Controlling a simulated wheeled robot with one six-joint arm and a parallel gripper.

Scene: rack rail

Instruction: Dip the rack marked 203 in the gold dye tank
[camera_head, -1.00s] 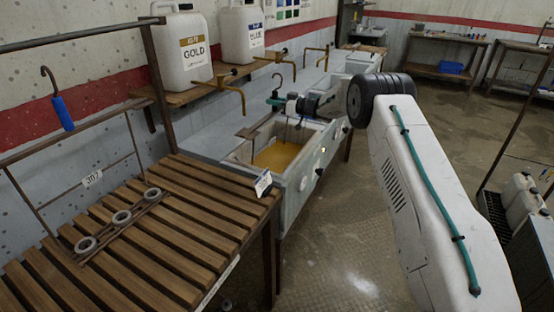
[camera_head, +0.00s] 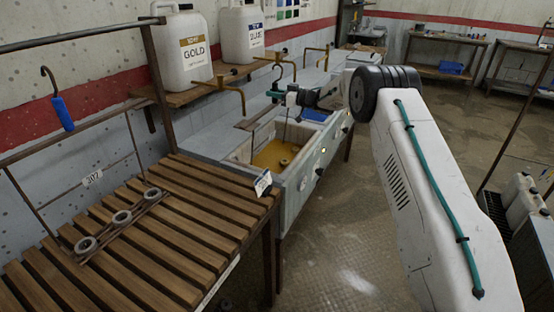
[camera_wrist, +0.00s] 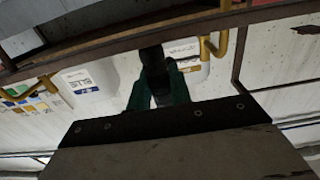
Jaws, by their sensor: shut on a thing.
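My gripper (camera_head: 278,94) is shut on a rack's hanger above the gold dye tank; its green fingers also show in the wrist view (camera_wrist: 160,88). The gold tank (camera_head: 292,182) is a grey basin below the jug labelled GOLD (camera_head: 193,48).
Another rack, its tag seemingly reading 307 (camera_head: 92,178), stands on the slatted table (camera_head: 180,235) with a blue-handled hook (camera_head: 62,112) above it. A second white jug (camera_head: 242,35), brass taps (camera_head: 232,88) and a blue-filled tank (camera_head: 315,115) lie beyond.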

